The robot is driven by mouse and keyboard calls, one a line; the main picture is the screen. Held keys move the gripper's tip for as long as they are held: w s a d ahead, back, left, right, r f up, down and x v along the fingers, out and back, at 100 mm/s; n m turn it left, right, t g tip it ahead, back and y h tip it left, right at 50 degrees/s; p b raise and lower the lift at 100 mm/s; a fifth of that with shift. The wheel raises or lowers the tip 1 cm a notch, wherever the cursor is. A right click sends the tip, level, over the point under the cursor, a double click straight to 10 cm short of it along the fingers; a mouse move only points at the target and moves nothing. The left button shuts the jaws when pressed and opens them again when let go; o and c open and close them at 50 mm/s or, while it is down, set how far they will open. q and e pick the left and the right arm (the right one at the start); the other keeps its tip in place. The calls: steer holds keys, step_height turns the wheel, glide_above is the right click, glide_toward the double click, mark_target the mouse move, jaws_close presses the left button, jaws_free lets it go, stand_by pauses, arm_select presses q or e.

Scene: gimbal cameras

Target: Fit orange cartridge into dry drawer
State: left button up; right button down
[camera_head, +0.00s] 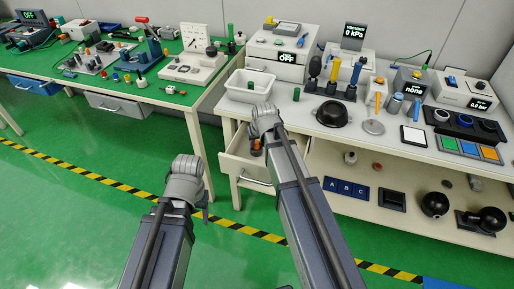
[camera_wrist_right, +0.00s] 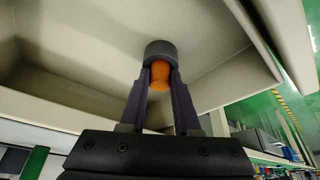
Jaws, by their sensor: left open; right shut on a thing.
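The orange cartridge (camera_wrist_right: 161,72) has a dark grey end and sits between the two fingers of my right gripper (camera_wrist_right: 160,82) in the right wrist view. In the head view, the right gripper (camera_head: 260,143) points down into the open cream drawer (camera_head: 240,171) under the right bench, with a little orange showing beside it. The drawer's pale floor and walls surround the cartridge in the right wrist view (camera_wrist_right: 85,75). Whether the cartridge touches the floor is unclear. My left gripper (camera_head: 204,211) is empty, over the green floor left of the drawer; its fingers are mostly hidden.
A white bin (camera_head: 249,88) and a green cylinder (camera_head: 296,94) stand on the bench above the drawer. The lower shelf (camera_head: 330,165) to the right holds black round items and a blue A-B-C tray (camera_head: 346,189). Open floor lies left of the drawer.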

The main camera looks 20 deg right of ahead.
steer(key=shift+f, duration=0.25)
steer(key=shift+s+b, duration=0.15)
steer(key=shift+b, duration=0.15)
steer(key=shift+s+f, duration=0.15)
steer(key=shift+f, duration=0.05)
